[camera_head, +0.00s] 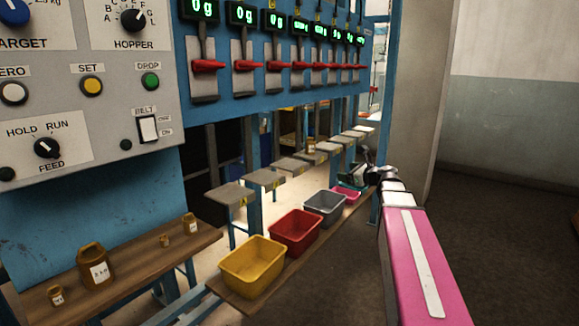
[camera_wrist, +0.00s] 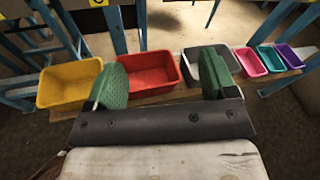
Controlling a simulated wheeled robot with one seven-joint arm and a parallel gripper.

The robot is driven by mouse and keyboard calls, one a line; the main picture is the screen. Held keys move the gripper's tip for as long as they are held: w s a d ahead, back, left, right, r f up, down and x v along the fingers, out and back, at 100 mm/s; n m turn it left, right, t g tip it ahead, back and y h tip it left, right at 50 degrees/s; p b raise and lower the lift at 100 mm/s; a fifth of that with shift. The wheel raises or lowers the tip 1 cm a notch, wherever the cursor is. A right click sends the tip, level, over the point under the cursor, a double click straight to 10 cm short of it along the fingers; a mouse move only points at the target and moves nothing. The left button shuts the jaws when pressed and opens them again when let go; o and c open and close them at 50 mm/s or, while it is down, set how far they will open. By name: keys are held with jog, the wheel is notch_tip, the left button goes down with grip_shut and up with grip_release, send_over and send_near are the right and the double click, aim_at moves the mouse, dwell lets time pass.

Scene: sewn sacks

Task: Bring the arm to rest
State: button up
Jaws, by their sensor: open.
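My gripper (camera_wrist: 162,80) shows in the wrist view with its two green finger pads wide apart and nothing between them. The red bin (camera_wrist: 140,72) lies beyond the gap, and the right pad overlaps the view of the grey bin (camera_wrist: 212,58). In the head view my gripper (camera_head: 372,177) is small and partly hidden by my pink arm, near the far end of the row of bins. My arm reaches forward from the lower right. No contact with a bin can be made out.
A yellow bin (camera_head: 252,267), a red bin (camera_head: 296,233), a grey bin (camera_head: 325,208) and a pink bin (camera_head: 347,195) stand on a plank. Teal (camera_wrist: 270,58) and purple (camera_wrist: 288,55) bins stand farther right. Weights, including a large one (camera_head: 94,265), sit on a wooden shelf. Open floor lies right.

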jog(key=s+a+f+n+g+h, duration=0.25)
jog(key=s+f+n, duration=0.35)
jog(key=f, duration=0.3)
jog(key=s+a+f+n+g+h, duration=0.1)
jog(key=s+a+f+n+g, duration=0.1)
jog(key=s+f+n+g, duration=0.45)
jog(key=s+a+f+n+h, duration=0.2)
jog(key=s+f+n, duration=0.3)
jog(key=f, duration=0.6)
jog(key=s+d+f+n+g+h, duration=0.2)
jog(key=s+f+n+g+h, duration=0.1)
jog(key=s+f+n, duration=0.3)
jog(key=shift+s+n+h, duration=0.75)
jog(key=shift+s+h, duration=0.1)
jog(key=shift+s, duration=0.4)
